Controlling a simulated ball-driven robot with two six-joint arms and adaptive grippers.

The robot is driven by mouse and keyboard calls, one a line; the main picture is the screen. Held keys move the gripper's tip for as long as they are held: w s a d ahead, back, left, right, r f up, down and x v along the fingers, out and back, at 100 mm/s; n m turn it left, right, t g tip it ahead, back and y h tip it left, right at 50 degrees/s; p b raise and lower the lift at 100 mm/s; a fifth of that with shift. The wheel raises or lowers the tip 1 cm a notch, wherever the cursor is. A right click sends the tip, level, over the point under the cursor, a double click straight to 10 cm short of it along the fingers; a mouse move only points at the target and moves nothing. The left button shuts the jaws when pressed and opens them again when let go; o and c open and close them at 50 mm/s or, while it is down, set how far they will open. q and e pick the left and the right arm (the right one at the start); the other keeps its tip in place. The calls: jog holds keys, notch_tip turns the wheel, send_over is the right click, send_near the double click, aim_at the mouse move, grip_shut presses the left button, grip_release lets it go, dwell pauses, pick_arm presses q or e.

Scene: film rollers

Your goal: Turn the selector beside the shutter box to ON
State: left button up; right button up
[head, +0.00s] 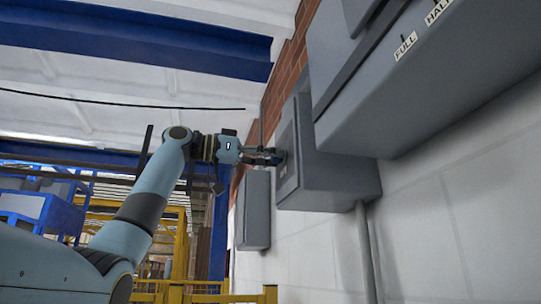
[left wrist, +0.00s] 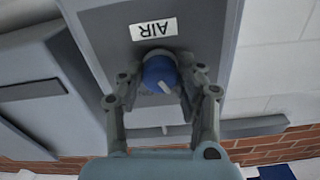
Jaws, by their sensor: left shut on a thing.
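A blue round selector knob (left wrist: 160,72) with a white pointer mark sits on the face of a grey box (left wrist: 95,30). A white label reading AIR (left wrist: 153,28), upside down, is beside it. The pointer slants to the lower right in the left wrist view. My left gripper (left wrist: 162,82) is shut on the knob, one finger on each side. In the head view, my left gripper (head: 274,157) is at the front face of the grey wall box (head: 335,178), and the knob is hidden. No ON mark is readable. My right gripper is not in view.
A larger grey box (head: 450,95) with FULL and HALF labels overhangs at the upper right. A smaller grey box (head: 254,210) is on the wall below my left gripper. A conduit (head: 366,250) runs down the white block wall. Yellow railings (head: 205,292) stand lower left.

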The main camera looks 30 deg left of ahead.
pick_arm(q)
jog(key=shift+m+p, duration=0.65)
jog(key=shift+m, duration=5.15)
jog(key=o, duration=1.1)
jog(key=shift+o, duration=0.2)
